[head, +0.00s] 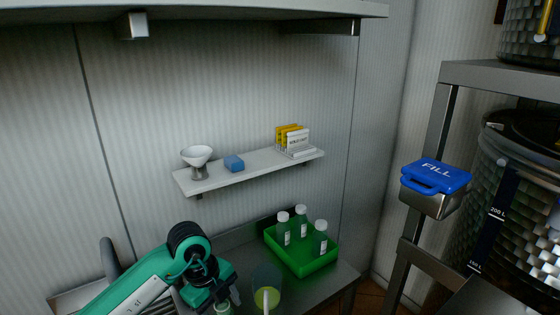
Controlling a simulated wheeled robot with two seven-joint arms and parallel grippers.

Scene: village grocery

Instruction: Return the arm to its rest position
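My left arm, green with dark joints, comes in from the lower left. Its gripper (222,293) is low over the counter, near the bottom edge of the head view. A pale green round thing (223,309) shows right under the gripper and is cut off by the frame edge. I cannot tell whether the gripper touches it, or whether the fingers are open or shut. My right gripper is not in view.
A clear beaker (267,296) with yellow-green contents and a pale stick stands just right of the gripper. Behind it, a green tray (312,267) holds three capped bottles. A wall shelf (255,171) carries a white bowl-shaped thing, a blue block and a card rack. A blue-lidded FILL box (435,187) is at right.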

